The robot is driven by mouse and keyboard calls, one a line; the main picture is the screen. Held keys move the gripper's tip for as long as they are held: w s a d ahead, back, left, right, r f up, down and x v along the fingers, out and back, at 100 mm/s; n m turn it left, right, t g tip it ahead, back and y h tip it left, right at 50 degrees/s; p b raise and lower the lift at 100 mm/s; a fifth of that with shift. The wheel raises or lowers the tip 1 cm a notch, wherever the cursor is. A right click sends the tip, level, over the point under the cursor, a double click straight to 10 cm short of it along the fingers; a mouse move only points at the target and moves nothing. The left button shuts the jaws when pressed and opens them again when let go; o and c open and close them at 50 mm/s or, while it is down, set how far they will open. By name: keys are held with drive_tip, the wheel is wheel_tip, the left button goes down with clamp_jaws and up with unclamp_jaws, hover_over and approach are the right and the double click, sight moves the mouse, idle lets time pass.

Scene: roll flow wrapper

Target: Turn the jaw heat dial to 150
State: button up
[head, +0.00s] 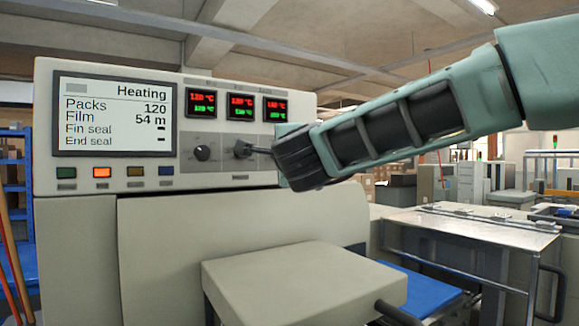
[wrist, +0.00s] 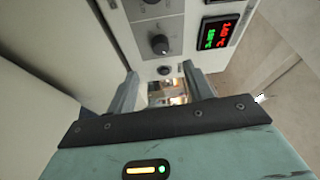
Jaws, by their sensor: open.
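The control panel of the wrapper has a row of dark dials under red and green displays. In the head view one dial (head: 202,153) is clear and another (head: 243,149) sits beside my gripper (head: 262,150), which covers the panel to its right. In the wrist view a black dial (wrist: 160,44) with a pointer mark lies just beyond the open fingers of my gripper (wrist: 162,88), apart from them. The display (wrist: 220,30) beside it is sideways and seems to read about 140 in red. The dial labels are too small to read.
A screen (head: 115,115) reads Heating, with coloured buttons (head: 102,172) below it. A beige housing (head: 300,285) juts out under my arm. In the wrist view a small round fitting (wrist: 164,70) lies below the dial.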

drive_tip(key=b+v, duration=0.1)
drive_tip(key=v, duration=0.6)
drive_tip(key=shift+s, duration=0.2)
drive_tip(key=shift+s+d+f, duration=0.1)
